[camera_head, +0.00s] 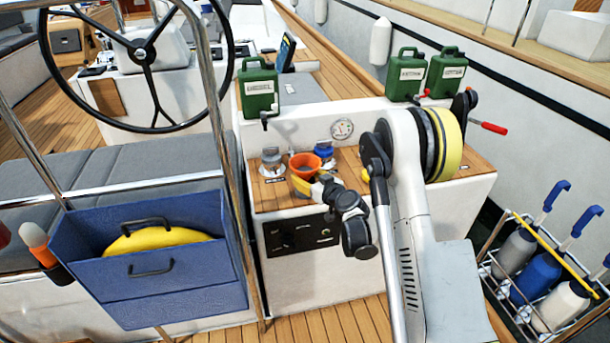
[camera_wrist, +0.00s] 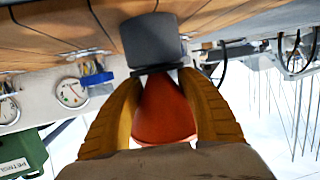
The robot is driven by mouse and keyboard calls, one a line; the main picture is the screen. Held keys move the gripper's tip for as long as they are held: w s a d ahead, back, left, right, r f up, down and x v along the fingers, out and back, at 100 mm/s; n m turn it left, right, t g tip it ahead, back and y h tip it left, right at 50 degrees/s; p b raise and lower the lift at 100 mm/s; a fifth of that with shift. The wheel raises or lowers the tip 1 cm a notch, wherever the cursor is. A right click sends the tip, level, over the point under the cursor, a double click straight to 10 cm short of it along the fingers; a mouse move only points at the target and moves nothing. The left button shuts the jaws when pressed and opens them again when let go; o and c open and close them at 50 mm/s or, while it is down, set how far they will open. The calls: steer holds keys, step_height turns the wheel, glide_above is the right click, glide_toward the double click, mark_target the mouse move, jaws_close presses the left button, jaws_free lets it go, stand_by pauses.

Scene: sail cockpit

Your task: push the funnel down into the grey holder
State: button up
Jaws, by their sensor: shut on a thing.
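The orange funnel (camera_head: 305,160) stands wide end up above the wooden ledge in the head view. My gripper (camera_head: 301,182) is shut on it, with its yellow fingers around its body. The wrist view looks upside down; there the red-orange funnel (camera_wrist: 163,115) shows between the two yellow fingers. Its narrow end points at the grey holder (camera_wrist: 152,40), which is against the wood. A dark rim lies where they meet, and I cannot tell how deep the spout sits. In the head view the holder is mostly hidden behind my fingers.
A silver-grey fitting (camera_head: 271,160) and a blue-capped fitting (camera_head: 324,151) stand close on either side on the wooden ledge (camera_head: 275,197). Green cans (camera_head: 258,90) stand behind. A blue bin (camera_head: 150,275) is at left, and a bottle rack (camera_head: 540,270) at right.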

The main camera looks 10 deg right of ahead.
steer(key=shift+f, duration=0.45)
steer(key=shift+c, duration=0.4)
steer(key=o, duration=1.1)
steer(key=shift+c, duration=0.2)
steer(key=shift+s, duration=0.1)
